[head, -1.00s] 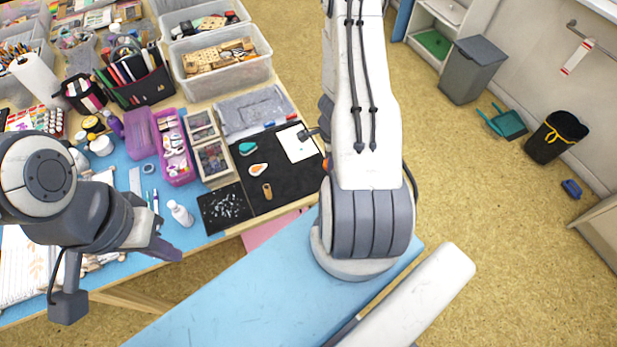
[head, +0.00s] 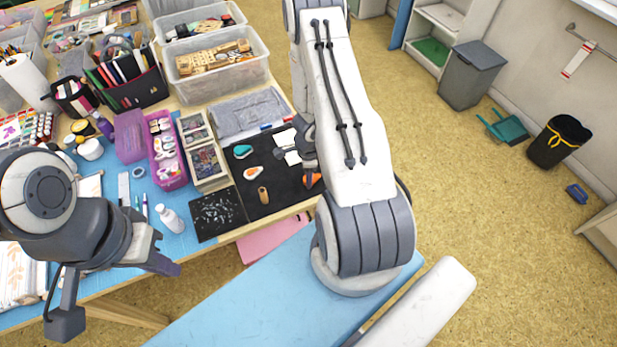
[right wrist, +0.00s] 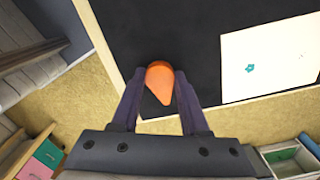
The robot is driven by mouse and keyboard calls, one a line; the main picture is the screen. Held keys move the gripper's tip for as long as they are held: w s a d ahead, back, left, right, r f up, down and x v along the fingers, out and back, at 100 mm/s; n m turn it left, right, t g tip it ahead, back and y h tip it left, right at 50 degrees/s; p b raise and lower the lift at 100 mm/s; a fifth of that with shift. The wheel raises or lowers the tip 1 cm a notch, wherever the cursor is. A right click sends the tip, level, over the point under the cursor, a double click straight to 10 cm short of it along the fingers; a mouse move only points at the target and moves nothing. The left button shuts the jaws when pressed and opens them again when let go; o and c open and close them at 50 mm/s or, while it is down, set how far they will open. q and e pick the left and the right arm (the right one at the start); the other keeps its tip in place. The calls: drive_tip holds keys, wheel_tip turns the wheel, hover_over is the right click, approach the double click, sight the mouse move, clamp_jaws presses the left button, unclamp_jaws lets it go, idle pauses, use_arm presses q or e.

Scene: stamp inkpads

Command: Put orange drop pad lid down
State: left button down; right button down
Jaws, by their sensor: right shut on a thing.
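My right gripper (right wrist: 160,78) is shut on an orange drop-shaped lid (right wrist: 160,86), with one finger on each side of its round end. The lid's point faces back toward the palm. It shows over the front right part of the black mat in the head view (head: 313,180); I cannot tell its height above the mat. A drop-shaped pad with a white and orange face (head: 253,172) lies on the mat, left of the lid. The right fingers are mostly hidden by my arm in the head view. My left gripper (head: 165,262) hangs empty near the table's front edge.
A teal pad (head: 242,151) and a wooden stamp (head: 263,195) lie on the black mat (head: 285,200). White paper with a teal mark (right wrist: 268,58) lies beside the lid. A speckled black sheet (head: 215,214), boxes (head: 207,165) and a white bottle (head: 170,218) stand left.

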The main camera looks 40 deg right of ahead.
drive_tip(key=shift+f, duration=0.2)
drive_tip(key=shift+c, duration=2)
unclamp_jaws()
drive_tip(key=shift+r, duration=0.15)
